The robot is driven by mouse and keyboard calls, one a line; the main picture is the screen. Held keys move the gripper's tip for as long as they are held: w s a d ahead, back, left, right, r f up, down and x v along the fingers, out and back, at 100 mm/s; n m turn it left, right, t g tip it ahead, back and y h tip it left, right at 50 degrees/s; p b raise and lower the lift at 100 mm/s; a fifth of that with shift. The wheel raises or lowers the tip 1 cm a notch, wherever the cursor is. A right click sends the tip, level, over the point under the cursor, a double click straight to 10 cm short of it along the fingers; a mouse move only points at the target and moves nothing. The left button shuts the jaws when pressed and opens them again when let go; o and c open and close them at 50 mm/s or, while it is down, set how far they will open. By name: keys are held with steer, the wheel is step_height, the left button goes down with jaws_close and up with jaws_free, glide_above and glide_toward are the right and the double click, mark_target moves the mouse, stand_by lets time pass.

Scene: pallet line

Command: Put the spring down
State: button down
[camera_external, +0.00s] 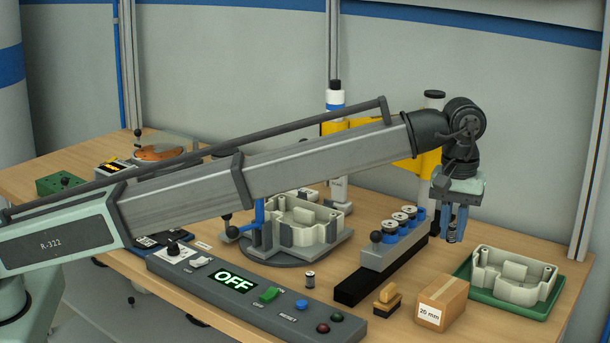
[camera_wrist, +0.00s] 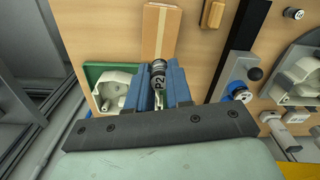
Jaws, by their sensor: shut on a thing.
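My gripper (camera_external: 453,224) is raised above the right part of the table, with its blue fingers pointing down. It is shut on the spring (camera_external: 454,231), a small dark coil mostly hidden between the fingers in the external view. The held spring is clear of the table.
A grey rack (camera_external: 393,250) with several capped pieces stands left.

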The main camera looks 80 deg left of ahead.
mark_target(445, 287)
steer(key=shift+f, duration=5)
steer(key=shift+f, duration=0.15)
steer(key=c, duration=1)
jaws_free()
steer(key=shift+c, duration=0.2)
step_height(445, 287, up, 12)
steer(key=shift+r, duration=0.15)
